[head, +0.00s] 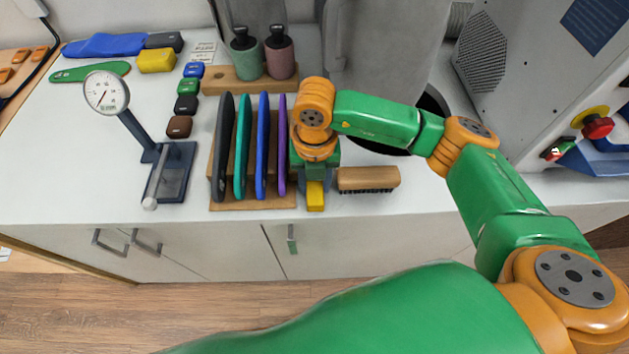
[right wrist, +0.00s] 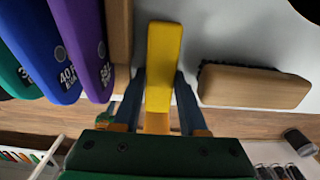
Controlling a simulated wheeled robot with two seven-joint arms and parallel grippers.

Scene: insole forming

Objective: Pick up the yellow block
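A yellow block (head: 315,197) lies near the front edge of the counter, right of the wooden rack. My right gripper (head: 314,184) points down over it and partly hides it. In the right wrist view the yellow block (right wrist: 163,55) runs lengthwise between the two fingers (right wrist: 160,85) of the right gripper. The fingertips are very close to its sides, but I cannot tell whether they touch it. A second yellow block (head: 156,60) lies at the back left, beside a dark block. My left gripper is not in view.
The wooden rack (head: 228,205) holds dark, teal, blue and purple upright plates close to the gripper's left. A wooden brush (head: 368,179) lies close to its right. A dial gauge (head: 106,92) on a blue stand is farther left. The front-left counter is clear.

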